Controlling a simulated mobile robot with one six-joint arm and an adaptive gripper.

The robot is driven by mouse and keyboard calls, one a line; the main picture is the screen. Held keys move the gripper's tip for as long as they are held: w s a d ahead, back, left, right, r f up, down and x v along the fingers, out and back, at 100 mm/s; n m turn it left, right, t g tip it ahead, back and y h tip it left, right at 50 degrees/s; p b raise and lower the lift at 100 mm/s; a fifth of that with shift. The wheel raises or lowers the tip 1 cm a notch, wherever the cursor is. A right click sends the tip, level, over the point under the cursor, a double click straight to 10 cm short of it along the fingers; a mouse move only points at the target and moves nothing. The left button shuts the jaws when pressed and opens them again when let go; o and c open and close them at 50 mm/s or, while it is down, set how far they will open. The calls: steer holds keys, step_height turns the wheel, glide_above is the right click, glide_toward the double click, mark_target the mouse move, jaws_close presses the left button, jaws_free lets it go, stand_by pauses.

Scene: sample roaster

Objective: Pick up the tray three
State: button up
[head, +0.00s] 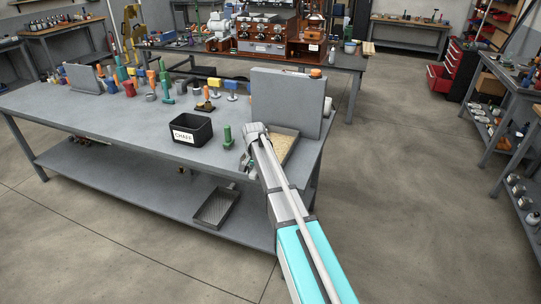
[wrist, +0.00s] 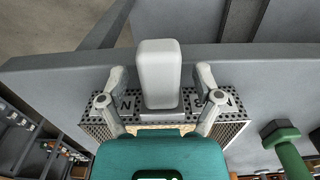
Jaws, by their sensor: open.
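A perforated metal tray (head: 294,133) with pale, grainy contents sits near the right end of the grey workbench, partly hidden by my arm. In the wrist view its perforated end wall (wrist: 232,108) shows, with dark markings I cannot read surely, perhaps a 3. A pale upright grip (wrist: 157,75) rises at the middle of that end. My gripper (wrist: 162,76) is open, with one finger on each side of the grip and visible gaps between. In the head view my gripper (head: 254,134) is at the tray's near left end.
A grey upright panel (head: 287,100) stands behind the tray. A black bin labelled CHAFF (head: 191,130) and a green-handled tool (head: 227,137) stand to the left. Another tray (head: 216,208) lies on the lower shelf. Several coloured tools stand farther left.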

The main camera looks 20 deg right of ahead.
jaws_close()
stand_by(0.5)
steer(key=shift+r, duration=0.15)
step_height(320, 180, up, 3)
steer(key=p, duration=0.3)
steer(key=s+d+r+p, duration=0.2)
steer(key=s+r+p, duration=0.7)
steer(key=s, duration=0.4)
steer(key=shift+s+d+r+p, duration=0.3)
steer(key=shift+s+r+p, duration=0.05)
steer(key=shift+p, duration=0.2)
